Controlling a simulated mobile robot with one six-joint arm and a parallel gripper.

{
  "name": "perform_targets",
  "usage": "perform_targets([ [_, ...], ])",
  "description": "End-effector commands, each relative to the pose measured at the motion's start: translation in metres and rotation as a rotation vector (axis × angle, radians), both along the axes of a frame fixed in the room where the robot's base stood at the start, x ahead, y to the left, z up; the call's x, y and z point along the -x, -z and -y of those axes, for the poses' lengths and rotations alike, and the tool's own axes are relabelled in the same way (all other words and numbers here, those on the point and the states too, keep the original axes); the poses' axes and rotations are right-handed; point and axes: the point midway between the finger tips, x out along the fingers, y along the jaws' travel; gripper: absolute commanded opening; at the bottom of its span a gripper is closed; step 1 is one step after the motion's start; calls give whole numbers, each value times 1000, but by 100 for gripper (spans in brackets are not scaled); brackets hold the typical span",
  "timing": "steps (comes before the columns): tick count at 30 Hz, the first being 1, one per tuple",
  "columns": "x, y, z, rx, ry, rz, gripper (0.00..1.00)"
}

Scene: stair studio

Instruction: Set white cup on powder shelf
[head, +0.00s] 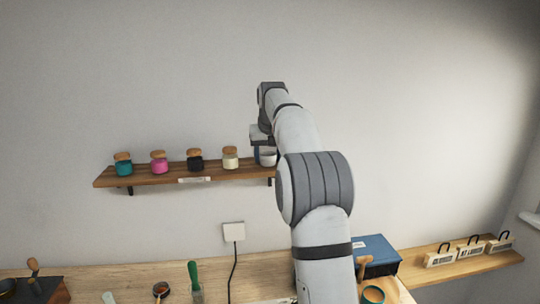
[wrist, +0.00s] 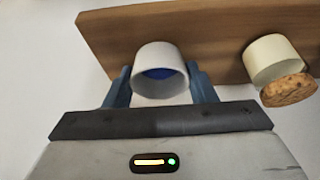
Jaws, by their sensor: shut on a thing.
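The white cup (wrist: 142,60) is between the two blue fingers of my gripper (wrist: 160,78) in the wrist view. Its mouth faces the camera and the inside looks blue. My gripper is shut on the cup. The wooden powder shelf (wrist: 112,30) lies behind the cup. In the head view, the cup (head: 268,157) is at the right end of the shelf (head: 140,179), under my gripper (head: 264,150) and partly hidden by my arm. I cannot tell whether its base touches the shelf.
Teal (head: 124,168), pink (head: 159,166), black (head: 195,163) and cream (head: 230,161) jars with cork lids stand along the shelf. The cream jar (wrist: 270,58) is beside the cup, with a gap.

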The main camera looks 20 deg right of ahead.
Motion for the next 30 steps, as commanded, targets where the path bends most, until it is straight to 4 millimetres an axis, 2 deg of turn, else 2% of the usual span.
perform_targets([
  [5,0,4,0,0,0,0,24],
  [6,0,3,0,0,1,0,54],
  [13,0,2,1,0,1,0,72],
  [23,1,-4,1,0,2,1,72],
  [26,6,-17,0,1,2,3,72],
  [30,17,-45,-2,1,2,5,72],
])
